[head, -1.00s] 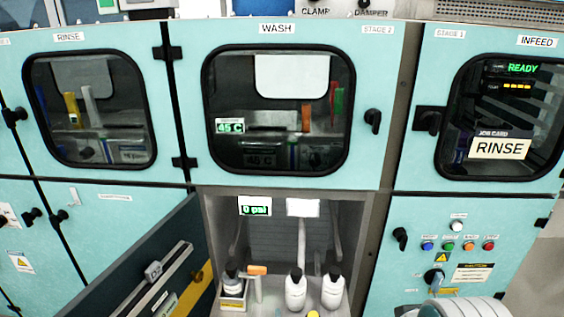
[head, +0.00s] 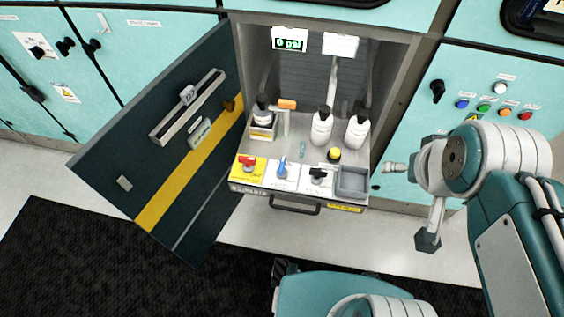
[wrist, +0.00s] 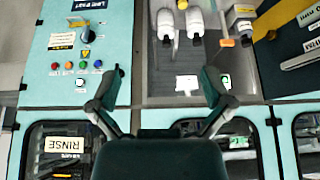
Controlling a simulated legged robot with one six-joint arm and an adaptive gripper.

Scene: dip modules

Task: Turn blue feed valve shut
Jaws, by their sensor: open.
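The blue feed valve (head: 283,168) has a blue handle on a white plate, in the middle of the panel at the front of the open lower cabinet. It stands between a red valve (head: 248,167) on a yellow plate and a black valve (head: 319,177). My gripper (wrist: 162,84) is open and empty in the wrist view, its two fingers spread wide. In the head view what looks like one finger hangs at the right, well apart from the valves. The blue valve cannot be made out in the wrist view.
The cabinet door (head: 162,140) stands open on the left. White bottles (head: 322,128) stand behind the valves, and a grey bin (head: 352,182) is to their right. A dark handle (head: 293,208) juts out in front. The button panel (head: 470,90) is at the right.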

